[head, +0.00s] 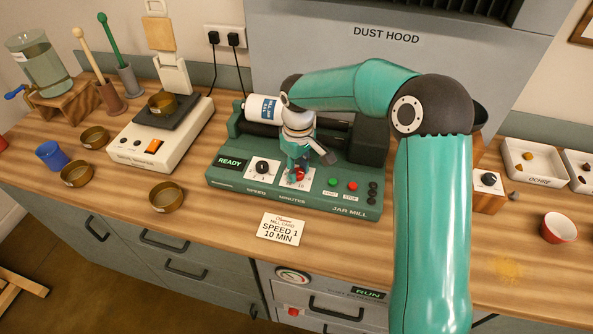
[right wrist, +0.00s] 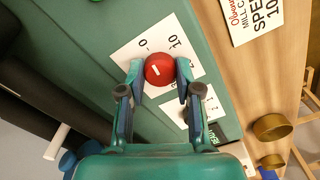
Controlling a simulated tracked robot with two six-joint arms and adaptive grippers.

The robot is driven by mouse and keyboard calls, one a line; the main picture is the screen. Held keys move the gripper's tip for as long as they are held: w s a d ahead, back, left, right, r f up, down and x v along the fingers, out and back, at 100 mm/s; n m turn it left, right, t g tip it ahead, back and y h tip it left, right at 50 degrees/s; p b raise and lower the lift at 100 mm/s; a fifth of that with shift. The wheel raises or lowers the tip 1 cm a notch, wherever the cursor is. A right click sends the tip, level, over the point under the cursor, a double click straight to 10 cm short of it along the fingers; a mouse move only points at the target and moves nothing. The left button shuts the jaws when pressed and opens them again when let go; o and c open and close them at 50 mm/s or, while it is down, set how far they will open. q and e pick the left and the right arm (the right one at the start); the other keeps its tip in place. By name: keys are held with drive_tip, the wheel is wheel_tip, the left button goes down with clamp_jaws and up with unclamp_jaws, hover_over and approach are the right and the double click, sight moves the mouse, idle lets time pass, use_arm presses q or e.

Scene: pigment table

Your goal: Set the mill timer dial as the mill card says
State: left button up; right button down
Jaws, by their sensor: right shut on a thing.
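The jar mill (head: 340,198) is a green machine on the bench with a READY display. Its red minutes dial (head: 299,174) sits on a white plate; in the right wrist view the dial (right wrist: 159,68) shows a short white mark, with 0 and 10 printed beside it. I cannot tell exactly which number the mark points at. My right gripper (right wrist: 160,76) is shut on the red dial, one finger on each side. The black speed dial (head: 262,166) is to its left. The mill card (head: 281,228) reads SPEED 1, 10 MIN. My left gripper is not in view.
Green and red buttons (head: 342,184) are right of the dial. A white jar (head: 263,108) lies on the mill's rollers. A scale (head: 160,135) and several brass pans stand left. A white tray (head: 535,163) and red bowl (head: 559,228) are right. The bench front is mostly clear.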

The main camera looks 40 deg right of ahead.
sight(298, 171)
drive_tip(key=m+b, duration=0.2)
drive_tip(key=m, duration=0.3)
drive_tip(key=shift+f, duration=0.1)
drive_tip(key=m+b, duration=0.1)
drive_tip(key=m, duration=0.4)
drive_tip(key=shift+b, duration=0.4)
drive_tip(key=c, duration=0.8)
unclamp_jaws()
wheel_tip(298, 171, up, 12)
drive_tip(key=shift+r, duration=0.1)
